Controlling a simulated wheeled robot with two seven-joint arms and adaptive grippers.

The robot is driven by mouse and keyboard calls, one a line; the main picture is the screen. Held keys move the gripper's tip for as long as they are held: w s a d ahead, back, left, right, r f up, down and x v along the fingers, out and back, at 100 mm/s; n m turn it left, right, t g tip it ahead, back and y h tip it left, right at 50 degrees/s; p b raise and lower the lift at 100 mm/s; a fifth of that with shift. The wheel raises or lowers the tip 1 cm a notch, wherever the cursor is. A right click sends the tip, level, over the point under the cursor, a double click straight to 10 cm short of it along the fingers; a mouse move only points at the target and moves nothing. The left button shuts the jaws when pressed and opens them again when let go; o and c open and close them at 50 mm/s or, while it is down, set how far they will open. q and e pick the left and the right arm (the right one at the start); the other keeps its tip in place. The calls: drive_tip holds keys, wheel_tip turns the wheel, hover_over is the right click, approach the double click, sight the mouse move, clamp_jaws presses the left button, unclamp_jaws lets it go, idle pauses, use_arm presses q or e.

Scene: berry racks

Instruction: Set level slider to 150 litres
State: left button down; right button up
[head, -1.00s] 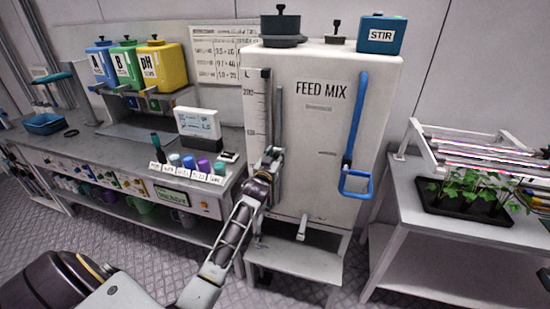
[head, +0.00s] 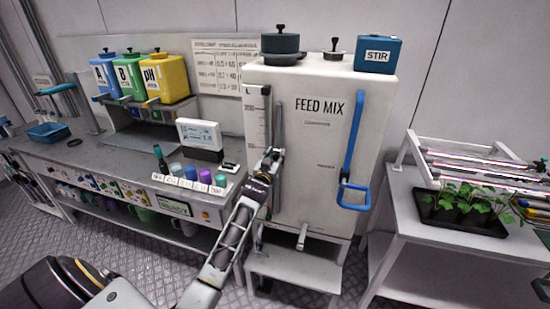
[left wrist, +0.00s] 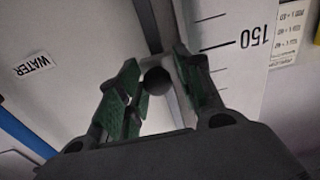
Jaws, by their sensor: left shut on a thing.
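The FEED MIX tank (head: 312,150) is a pale box with a vertical litre scale (head: 255,112) at its front left edge. My left gripper (head: 270,157) is at the tank front, beside the lower part of the scale. In the left wrist view, its green-padded fingers (left wrist: 155,88) are closed around a round dark slider knob (left wrist: 158,81). The 150 mark (left wrist: 252,38) shows just right of the fingers, a little above the knob in that picture. The exact reading is hard to tell. My right gripper is out of view.
A blue handle (head: 354,150) hangs on the tank's right front. A bench (head: 90,150) with several coloured containers and bottles stands left. A table (head: 405,215) with a seedling tray (head: 462,228) stands right. A WATER label (left wrist: 30,63) shows in the wrist view.

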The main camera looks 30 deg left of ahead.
use_arm(q)
drive_tip(key=shift+d, duration=0.2)
drive_tip(key=c, duration=1.2)
unclamp_jaws()
drive_tip(key=shift+w+d, duration=0.1)
drive_tip(key=shift+c, duration=0.2)
drive_tip(key=shift+v, duration=1.8)
approach(276, 158)
drive_tip(key=shift+s+d, duration=0.15)
drive_tip(key=shift+s, duration=0.5)
drive_tip(key=shift+r+m, duration=0.15)
drive_tip(key=shift+m, duration=0.15)
